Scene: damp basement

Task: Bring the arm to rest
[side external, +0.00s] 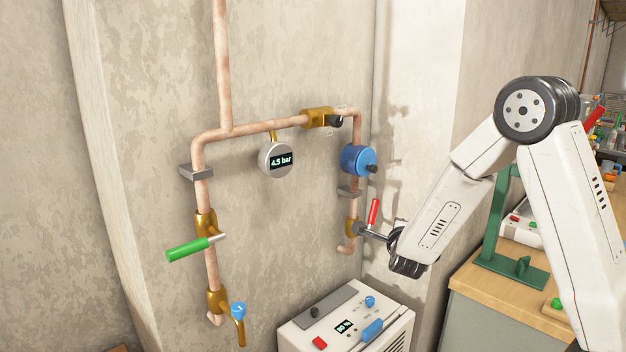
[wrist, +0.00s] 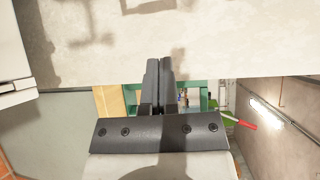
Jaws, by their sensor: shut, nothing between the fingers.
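My gripper (wrist: 160,64) shows in the wrist view with its two dark fingers together and nothing between them. In the side external view, the dark end of my arm is beside the lower right valve (side external: 352,228), which has a red handle (side external: 374,211). The fingers are hard to make out there, and I cannot tell whether they touch the valve.
Copper pipework on the wall carries a gauge (side external: 276,160) reading 4.5 bar, a blue round fitting (side external: 358,160) and a green-handled valve (side external: 188,250). A white control box (side external: 335,318) stands below. A wooden bench (side external: 490,282) with a green stand (side external: 510,265) is at the right.

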